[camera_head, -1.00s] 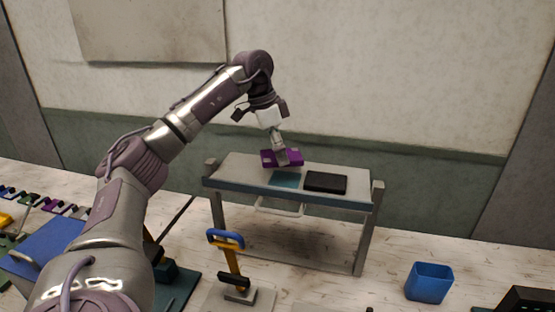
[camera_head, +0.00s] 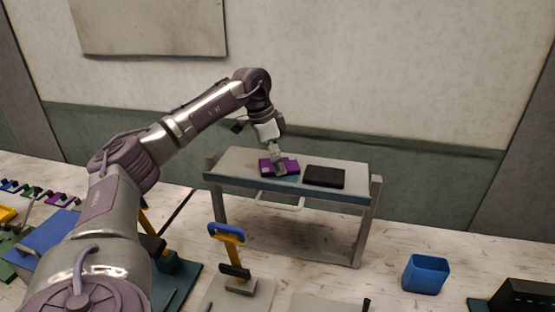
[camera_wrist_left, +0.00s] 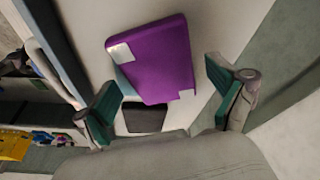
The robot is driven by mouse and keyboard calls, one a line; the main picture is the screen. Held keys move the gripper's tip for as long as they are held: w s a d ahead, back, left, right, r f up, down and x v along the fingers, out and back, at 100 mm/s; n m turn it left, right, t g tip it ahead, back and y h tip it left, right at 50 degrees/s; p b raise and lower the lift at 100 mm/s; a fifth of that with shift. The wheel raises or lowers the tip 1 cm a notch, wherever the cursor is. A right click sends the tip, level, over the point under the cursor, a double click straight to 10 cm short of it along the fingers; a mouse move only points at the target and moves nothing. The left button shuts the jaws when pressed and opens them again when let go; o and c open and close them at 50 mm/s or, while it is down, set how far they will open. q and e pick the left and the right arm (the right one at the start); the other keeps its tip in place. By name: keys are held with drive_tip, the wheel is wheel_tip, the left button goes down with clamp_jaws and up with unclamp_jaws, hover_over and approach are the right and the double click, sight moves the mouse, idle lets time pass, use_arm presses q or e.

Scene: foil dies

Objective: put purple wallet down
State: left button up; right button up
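The purple wallet (camera_head: 267,168) lies at the left part of the small grey table (camera_head: 235,163), covering much of a teal pad (camera_head: 290,179). It appears to rest on the surface, though the head view does not show its underside. My left gripper (camera_head: 278,168) is just above the wallet. In the wrist view its green-padded fingers (camera_wrist_left: 165,98) are spread wide, with visible gaps on both sides of the wallet. My right gripper is not in view.
A black pad (camera_head: 324,177) lies right of the wallet on the table. A yellow-handled tool with a blue top (camera_head: 230,250) stands in front of the table. A blue bin (camera_head: 426,274) stands at the lower right. A wall is close behind the table.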

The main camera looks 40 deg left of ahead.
sight(265, 164)
use_arm(q)
drive_tip(key=shift+r, duration=0.5)
drive_tip(key=b+v, duration=0.1)
drive_tip(key=v, duration=1)
drive_tip(key=shift+b, duration=0.3)
drive_tip(key=shift+a, duration=0.1)
